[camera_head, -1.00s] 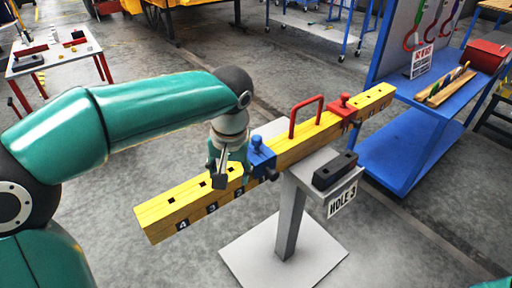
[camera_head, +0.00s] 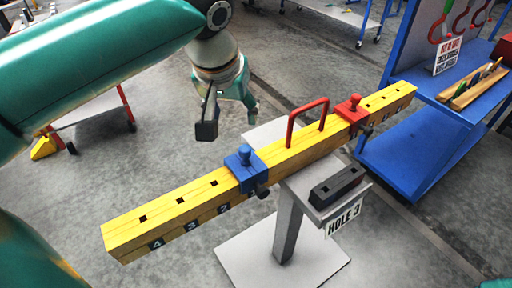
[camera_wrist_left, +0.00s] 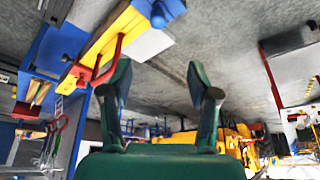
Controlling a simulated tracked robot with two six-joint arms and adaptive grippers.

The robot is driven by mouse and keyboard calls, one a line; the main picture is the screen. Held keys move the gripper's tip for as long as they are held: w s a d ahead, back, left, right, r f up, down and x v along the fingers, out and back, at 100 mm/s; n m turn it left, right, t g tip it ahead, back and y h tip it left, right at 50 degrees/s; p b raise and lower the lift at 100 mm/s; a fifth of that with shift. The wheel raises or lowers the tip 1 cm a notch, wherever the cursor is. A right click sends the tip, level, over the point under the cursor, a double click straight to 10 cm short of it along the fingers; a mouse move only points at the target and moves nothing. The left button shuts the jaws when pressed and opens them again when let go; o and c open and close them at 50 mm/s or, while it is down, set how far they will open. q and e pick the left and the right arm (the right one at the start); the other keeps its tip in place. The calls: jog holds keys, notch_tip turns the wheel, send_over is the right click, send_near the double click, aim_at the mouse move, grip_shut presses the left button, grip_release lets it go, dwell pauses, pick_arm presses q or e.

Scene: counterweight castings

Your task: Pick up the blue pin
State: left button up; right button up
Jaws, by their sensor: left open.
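A blue block (camera_head: 247,172) sits around the yellow beam (camera_head: 180,208), with a blue knobbed pin (camera_head: 244,154) standing upright on top. A dark round knob sticks out of the block's near side. Blue also shows at the top of the left wrist view (camera_wrist_left: 160,10), partly cut off. My left gripper (camera_head: 230,114) is open and empty, above and behind the beam, apart from the blue block. Its two fingers (camera_wrist_left: 162,84) stand wide apart with nothing between them in the left wrist view. My right gripper is not in view.
A red handle (camera_head: 306,122) and a red block (camera_head: 352,112) are on the beam right of the blue block. A grey stand (camera_head: 287,225) carries the beam, with a dark block (camera_head: 337,186) and a HOLE 3 sign. A blue bench (camera_head: 410,150) stands at the right.

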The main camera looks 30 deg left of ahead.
aim_at(244, 148)
pick_arm(q)
jog(key=b+x, duration=0.1)
jog(key=x, duration=1)
jog(key=shift+w+d+f, duration=0.15)
jog(key=shift+w+f, duration=0.05)
jog(key=shift+w, duration=0.05)
jog(key=shift+s+d+x, duration=0.15)
jog(key=shift+x, duration=1.15)
jog(key=shift+s+d+x, duration=0.1)
jog(key=shift+s+x, duration=0.05)
jog(key=shift+x, duration=1.2)
jog(key=shift+a+f, duration=0.15)
grip_shut()
